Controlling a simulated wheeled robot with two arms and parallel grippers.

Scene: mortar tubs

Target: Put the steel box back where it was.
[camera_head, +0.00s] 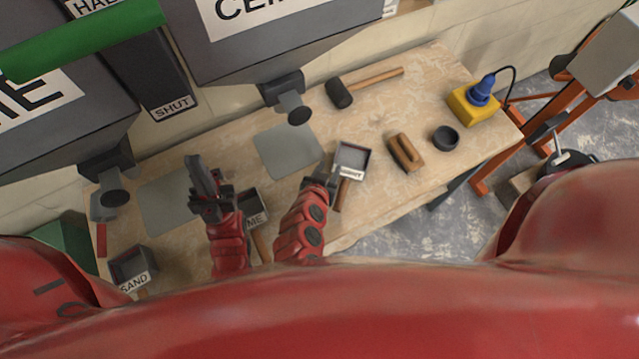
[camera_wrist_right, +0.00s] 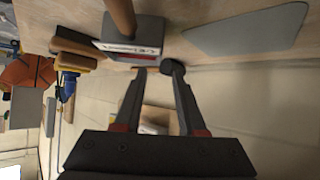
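Three grey steel boxes with wooden handles are on the bench. The one marked SAND (camera_head: 130,266) is at the left. The one marked LIME (camera_head: 252,203) is in the middle, partly hidden by my arms. The third, apparently the CEMENT box (camera_head: 353,158), is right of my right gripper; it also shows in the right wrist view (camera_wrist_right: 132,38). The pictures do not tell which one is meant. My right gripper (camera_head: 322,180) is beside that third box; in the right wrist view its fingers (camera_wrist_right: 158,75) are apart with nothing between them. My left gripper (camera_head: 206,180) is above the bench, left of the LIME box; its opening is unclear.
Two grey plates (camera_head: 288,150) (camera_head: 172,205) lie on the bench (camera_head: 420,95) below the hopper outlets. A mallet (camera_head: 340,93), a wooden float (camera_head: 405,152), a black bowl (camera_head: 445,138) and a yellow block with a blue plug (camera_head: 472,103) stand further right. Large grey hoppers overhang the back.

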